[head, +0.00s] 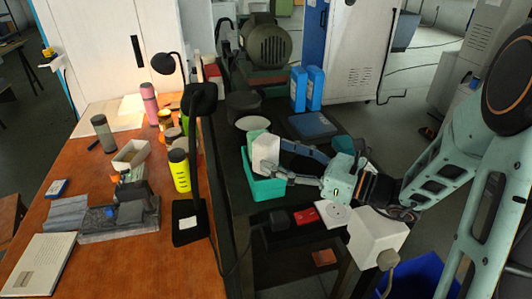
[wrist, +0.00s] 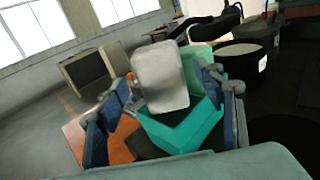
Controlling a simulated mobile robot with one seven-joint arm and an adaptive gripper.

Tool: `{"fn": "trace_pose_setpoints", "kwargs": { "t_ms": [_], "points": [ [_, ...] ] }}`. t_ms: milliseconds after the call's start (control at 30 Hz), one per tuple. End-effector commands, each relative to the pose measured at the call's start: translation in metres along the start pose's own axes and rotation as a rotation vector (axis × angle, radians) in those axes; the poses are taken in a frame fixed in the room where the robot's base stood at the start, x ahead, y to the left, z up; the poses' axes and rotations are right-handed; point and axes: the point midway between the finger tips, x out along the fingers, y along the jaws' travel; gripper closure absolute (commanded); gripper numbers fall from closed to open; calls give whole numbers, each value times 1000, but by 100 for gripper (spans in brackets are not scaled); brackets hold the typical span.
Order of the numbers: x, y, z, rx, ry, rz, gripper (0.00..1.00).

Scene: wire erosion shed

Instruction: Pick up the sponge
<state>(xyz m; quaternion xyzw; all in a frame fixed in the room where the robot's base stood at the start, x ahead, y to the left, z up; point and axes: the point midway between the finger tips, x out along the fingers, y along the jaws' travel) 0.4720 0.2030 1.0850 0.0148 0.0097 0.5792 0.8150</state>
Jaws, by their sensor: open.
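A pale, rounded block (head: 265,154), which looks like the sponge though I cannot be sure, stands upright at the teal bin (head: 264,188). In the wrist view the block (wrist: 160,76) rises over the near part of the bin (wrist: 182,134). My gripper (head: 275,158) is open, its fingers pointing left at the block in the head view. In the wrist view my gripper (wrist: 180,90) has its fingers spread wide, with the block between them, nearer the left finger. I cannot tell whether either finger touches it. The block's lower end is hidden.
A light green item (head: 257,134) stands behind the block. Two blue bottles (head: 307,88) and a dark blue flat item (head: 312,125) are behind my gripper. A black lamp (head: 198,100) and a yellow bottle (head: 179,170) stand on the wooden table at left. A red item (head: 306,216) lies in front.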

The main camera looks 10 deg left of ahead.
Motion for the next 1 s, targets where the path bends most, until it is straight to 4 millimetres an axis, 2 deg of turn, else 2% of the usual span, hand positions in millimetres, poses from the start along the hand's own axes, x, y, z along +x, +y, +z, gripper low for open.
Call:
{"fn": "trace_pose_setpoints", "kwargs": {
  "t_ms": [33,167,433,733,800,1000],
  "points": [
    [9,1,1,0,1,3,38],
    [22,0,1,0,0,1,38],
    [25,0,0,0,1,-1,38],
    [25,0,0,1,1,-1,71],
    [25,0,0,0,1,-1,74],
    [24,0,0,0,1,-1,74]
  ]
}}
